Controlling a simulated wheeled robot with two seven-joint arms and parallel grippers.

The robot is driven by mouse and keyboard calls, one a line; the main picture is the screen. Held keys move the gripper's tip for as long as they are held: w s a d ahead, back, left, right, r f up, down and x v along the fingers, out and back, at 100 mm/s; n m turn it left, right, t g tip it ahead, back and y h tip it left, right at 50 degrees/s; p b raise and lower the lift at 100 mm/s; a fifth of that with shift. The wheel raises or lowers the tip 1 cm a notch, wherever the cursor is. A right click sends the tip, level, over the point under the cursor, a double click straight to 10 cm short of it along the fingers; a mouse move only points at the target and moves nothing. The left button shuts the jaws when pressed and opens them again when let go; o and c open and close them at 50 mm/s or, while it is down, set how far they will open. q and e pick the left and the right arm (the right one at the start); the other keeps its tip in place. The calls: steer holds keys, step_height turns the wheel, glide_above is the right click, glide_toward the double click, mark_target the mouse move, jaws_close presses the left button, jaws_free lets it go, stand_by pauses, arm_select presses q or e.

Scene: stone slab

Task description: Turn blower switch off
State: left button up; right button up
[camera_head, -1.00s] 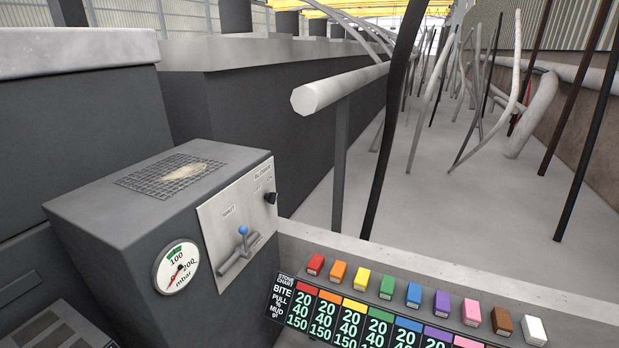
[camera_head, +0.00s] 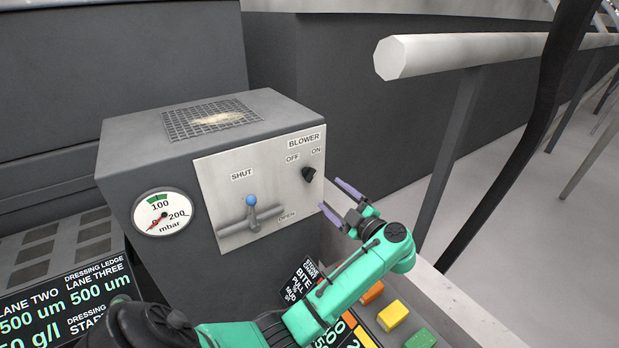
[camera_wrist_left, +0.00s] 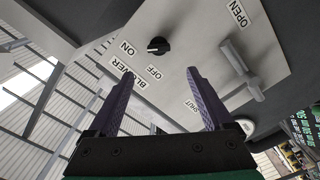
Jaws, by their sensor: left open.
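The blower switch is a small black knob (camera_head: 309,174) on the light panel (camera_head: 225,160) of a grey box, under the labels BLOWER, OFF and ON. In the left wrist view the knob (camera_wrist_left: 158,45) has a white mark that points to the ON side. My left gripper (camera_head: 331,194) has purple fingers and stands open and empty, just right of and below the knob in the head view. In the left wrist view the knob shows beyond the gap between the fingertips (camera_wrist_left: 157,76), apart from them. My right gripper is not in view.
A lever with a blue ball (camera_head: 250,202), labelled SHUT and OPEN, sits on the same panel. A pale rail end (camera_head: 392,58) projects at the upper right. Coloured blocks (camera_head: 393,314) lie below my arm.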

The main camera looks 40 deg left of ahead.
mark_target(311, 177)
arm_select(q)
steer(key=x, duration=1.2)
steer(key=shift+w+d+f, duration=0.1)
steer(key=shift+w, duration=0.05)
jaws_close()
